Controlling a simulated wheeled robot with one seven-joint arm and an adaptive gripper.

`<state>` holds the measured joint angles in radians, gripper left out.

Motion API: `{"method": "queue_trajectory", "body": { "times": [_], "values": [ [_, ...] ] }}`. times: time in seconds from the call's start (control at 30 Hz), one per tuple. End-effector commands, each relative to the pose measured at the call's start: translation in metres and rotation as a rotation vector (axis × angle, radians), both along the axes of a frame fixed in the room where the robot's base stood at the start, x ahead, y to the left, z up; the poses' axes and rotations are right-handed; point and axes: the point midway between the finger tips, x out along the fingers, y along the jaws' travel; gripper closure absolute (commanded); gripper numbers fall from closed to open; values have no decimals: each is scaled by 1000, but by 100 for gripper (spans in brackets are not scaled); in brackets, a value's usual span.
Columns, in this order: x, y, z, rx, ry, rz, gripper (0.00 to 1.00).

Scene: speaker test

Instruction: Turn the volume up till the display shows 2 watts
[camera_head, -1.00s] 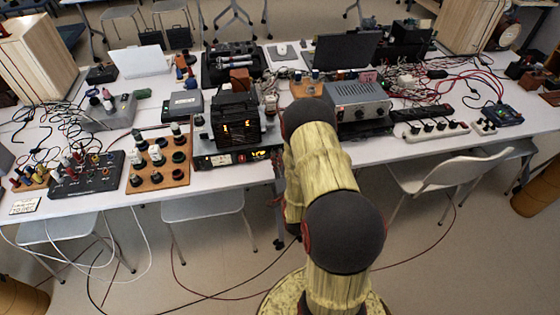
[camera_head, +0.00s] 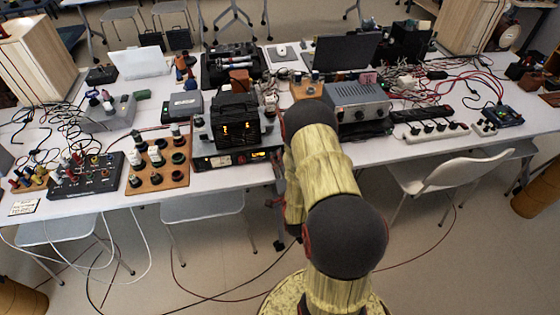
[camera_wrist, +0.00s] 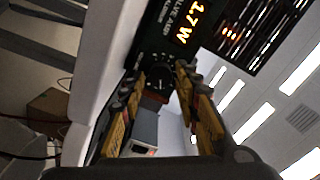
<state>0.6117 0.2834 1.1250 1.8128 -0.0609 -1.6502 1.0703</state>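The amplifier (camera_head: 215,162) is a flat black unit at the table's front edge, with a lit orange display (camera_head: 258,156). In the wrist view its display (camera_wrist: 190,22) reads 1.7 W. A dark round knob (camera_wrist: 158,84) sits on the panel below the display, with light marks around it. My gripper (camera_wrist: 160,72) is at the panel, one yellow-and-black finger on each side of the knob. The fingertips are close to the knob; whether both touch it I cannot tell. In the head view my arm mostly hides the gripper.
A wooden plug board (camera_head: 158,172) and a black panel with cables (camera_head: 86,178) are to the left. A grey instrument (camera_head: 358,102) is to the right. A white chair (camera_head: 445,172) stands at the front right.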

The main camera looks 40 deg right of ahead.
Motion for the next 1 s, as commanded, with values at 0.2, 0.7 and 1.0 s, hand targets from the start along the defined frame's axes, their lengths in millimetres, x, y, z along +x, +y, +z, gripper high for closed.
{"method": "queue_trajectory", "body": {
  "times": [0.2, 0.7, 1.0],
  "values": [
    [0, 0, 0, 0, 0, 1, 58],
    [-31, 19, 0, 0, 2, 0, 58],
    [-61, 37, 0, -1, 1, 0, 58]
  ]
}}
